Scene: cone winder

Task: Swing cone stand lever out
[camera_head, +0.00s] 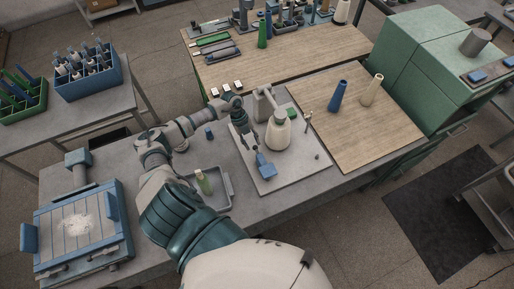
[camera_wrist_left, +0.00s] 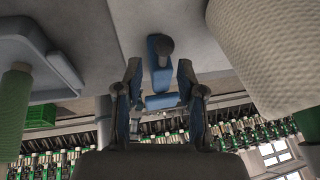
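My left gripper (camera_head: 252,144) hangs over the grey base plate (camera_head: 272,184) of the winder, just left of the white yarn cone (camera_head: 277,135). In the left wrist view the two fingers of my left gripper (camera_wrist_left: 160,78) are apart. A blue lever-like part with a dark round end (camera_wrist_left: 160,52) shows between and beyond them; I cannot tell whether they touch it. A blue part (camera_head: 265,167) sits on the plate just below the gripper in the head view. Which blue part is the stand lever is unclear. The yarn cone (camera_wrist_left: 275,50) fills the upper right of the wrist view. My right gripper is out of view.
A grey tray (camera_head: 222,193) with a green cone (camera_head: 205,183) lies left of the plate. A blue cone (camera_head: 338,94) and a beige cone (camera_head: 372,89) stand on the wooden board (camera_head: 350,135). A blue-sided scale-like device (camera_head: 75,230) stands at lower left.

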